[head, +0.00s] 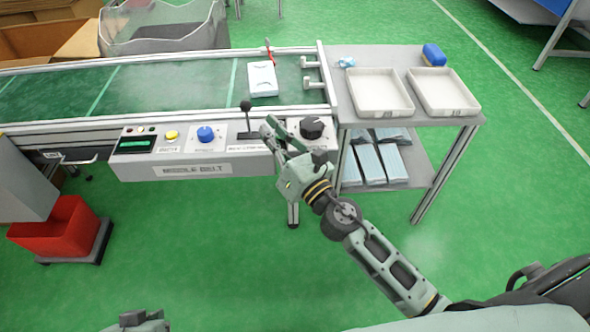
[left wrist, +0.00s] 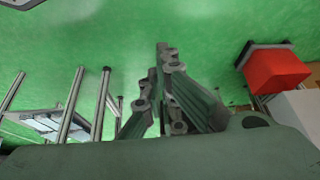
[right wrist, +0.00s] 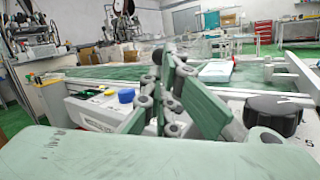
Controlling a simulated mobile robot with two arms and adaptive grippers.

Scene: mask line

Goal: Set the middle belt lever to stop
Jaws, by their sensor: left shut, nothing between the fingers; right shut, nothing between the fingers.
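The middle belt control box (head: 195,168) stands along the near side of the conveyor. Its lever has a black ball knob (head: 245,105) and rises from a dark slot plate on the box top. My right gripper (head: 268,127) is shut and empty, just right of the lever, with a small gap seeming to show between them. In the right wrist view the right fingers (right wrist: 166,55) meet in front of the box; a dark round shape behind their tips may be the knob. My left gripper (left wrist: 166,52) is shut and empty, over the green floor, away from the box.
The box also carries a blue knob (head: 205,134), a yellow button (head: 171,134) and a black dial (head: 312,127) close to my right gripper. A white packet (head: 263,79) lies on the belt. A side table with white trays (head: 380,93) stands right. A red bin (head: 62,230) stands left.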

